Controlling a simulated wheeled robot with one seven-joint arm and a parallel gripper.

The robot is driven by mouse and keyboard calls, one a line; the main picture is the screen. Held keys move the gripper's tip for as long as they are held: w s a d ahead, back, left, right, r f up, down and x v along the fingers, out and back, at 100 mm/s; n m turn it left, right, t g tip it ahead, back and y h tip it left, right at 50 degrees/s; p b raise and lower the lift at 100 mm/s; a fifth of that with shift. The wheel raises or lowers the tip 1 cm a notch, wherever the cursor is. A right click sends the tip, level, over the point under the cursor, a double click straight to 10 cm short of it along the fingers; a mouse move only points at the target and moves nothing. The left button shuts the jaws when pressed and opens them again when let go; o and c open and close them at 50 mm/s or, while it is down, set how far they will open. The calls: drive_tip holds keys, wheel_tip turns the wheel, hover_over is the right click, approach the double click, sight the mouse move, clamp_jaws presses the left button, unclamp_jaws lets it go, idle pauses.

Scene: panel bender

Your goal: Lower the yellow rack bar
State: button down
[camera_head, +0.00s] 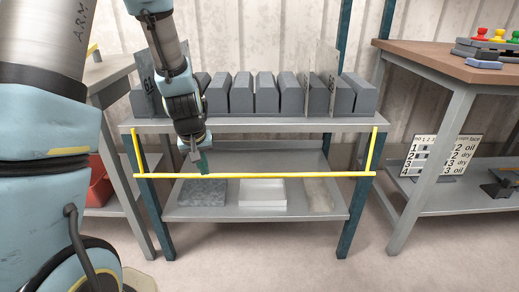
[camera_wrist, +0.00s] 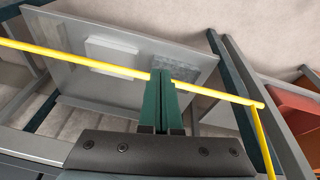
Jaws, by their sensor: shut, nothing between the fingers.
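The yellow rack bar (camera_head: 262,175) runs level across the front of the rack, below its upper shelf. A side arm at each end links it to the upper shelf. In the wrist view the bar (camera_wrist: 85,58) crosses the picture, and a short stretch is hidden behind my fingers. My gripper (camera_head: 204,172) points down, left of the bar's middle, with its fingertips at the bar. The dark green fingers also show in the wrist view (camera_wrist: 161,76); they are shut and empty. I cannot tell whether they touch the bar.
The rack's upper shelf (camera_head: 235,125) carries a row of grey blocks and upright plates. The lower shelf (camera_head: 235,214) holds several flat sheets behind the bar. A brown-topped table (camera_head: 430,60) stands right, a grey table left. The floor in front is clear.

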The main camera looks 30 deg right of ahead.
drive_tip(key=s+d+r+m+t+p, duration=0.1)
drive_tip(key=s+d+r+m+p, duration=0.15)
drive_tip(key=d+p, duration=1.1)
drive_tip(key=w+d+f, duration=0.4)
drive_tip(key=f, duration=0.5)
drive_tip(key=shift+d+t+b, duration=0.2)
drive_tip(key=shift+t+b, duration=0.1)
drive_tip(key=shift+b, duration=0.05)
drive_tip(key=shift+r+n, duration=0.1)
drive_tip(key=shift+n, duration=0.15)
drive_tip(key=shift+s+a+g+p, duration=0.2)
drive_tip(key=shift+s+g+p, duration=0.25)
drive_tip(key=shift+g, duration=0.05)
